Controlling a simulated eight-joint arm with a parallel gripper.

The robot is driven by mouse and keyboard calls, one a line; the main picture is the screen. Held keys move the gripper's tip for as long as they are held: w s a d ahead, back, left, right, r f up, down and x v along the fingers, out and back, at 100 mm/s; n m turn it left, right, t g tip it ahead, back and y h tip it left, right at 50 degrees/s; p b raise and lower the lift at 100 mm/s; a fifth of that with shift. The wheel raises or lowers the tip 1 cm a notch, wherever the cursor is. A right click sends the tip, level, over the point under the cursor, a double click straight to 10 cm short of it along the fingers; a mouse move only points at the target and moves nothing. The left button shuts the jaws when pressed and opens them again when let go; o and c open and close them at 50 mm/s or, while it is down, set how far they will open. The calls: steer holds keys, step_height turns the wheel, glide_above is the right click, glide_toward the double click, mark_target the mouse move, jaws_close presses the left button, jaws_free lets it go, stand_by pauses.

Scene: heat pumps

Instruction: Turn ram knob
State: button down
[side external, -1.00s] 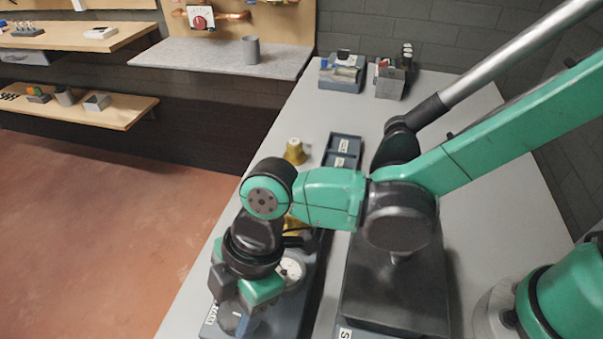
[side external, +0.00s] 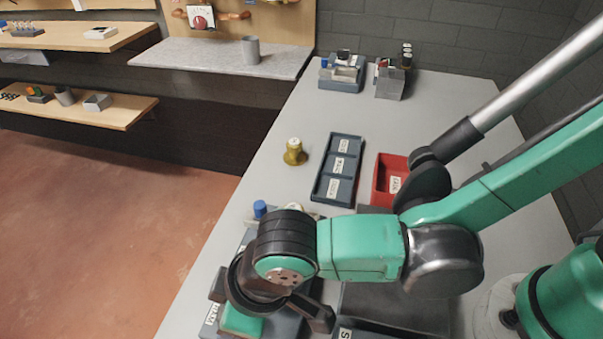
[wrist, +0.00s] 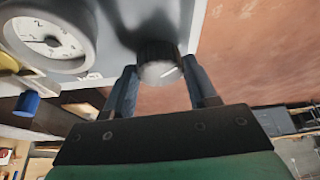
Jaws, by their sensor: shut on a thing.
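The ram knob (wrist: 160,66) is a dark ribbed knob with a pale face and a white pointer line, mounted on a grey panel (wrist: 118,30) in the wrist view. My gripper (wrist: 163,85) has one finger on each side of the knob and is shut on it. A round white gauge (wrist: 48,42) sits left of the knob in the wrist view. In the side view my wrist and gripper (side external: 245,318) are over the unit at the near left of the bench, and they hide the knob.
A blue cap (side external: 260,209) shows beside my wrist. A brass part (side external: 294,152), a dark labelled tray (side external: 338,170) and a red bin (side external: 388,178) stand farther back on the grey bench (side external: 290,200). The bench's left edge is close to my wrist.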

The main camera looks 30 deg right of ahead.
steer(key=m+t+h, duration=0.1)
steer(key=m, duration=0.3)
steer(key=shift+s+a, duration=0.1)
steer(key=shift+m+h, duration=0.8)
steer(key=shift+m, duration=1)
steer(key=shift+t, duration=0.3)
steer(key=shift+c, duration=1.3)
jaws_free()
steer(key=shift+v, duration=2.8)
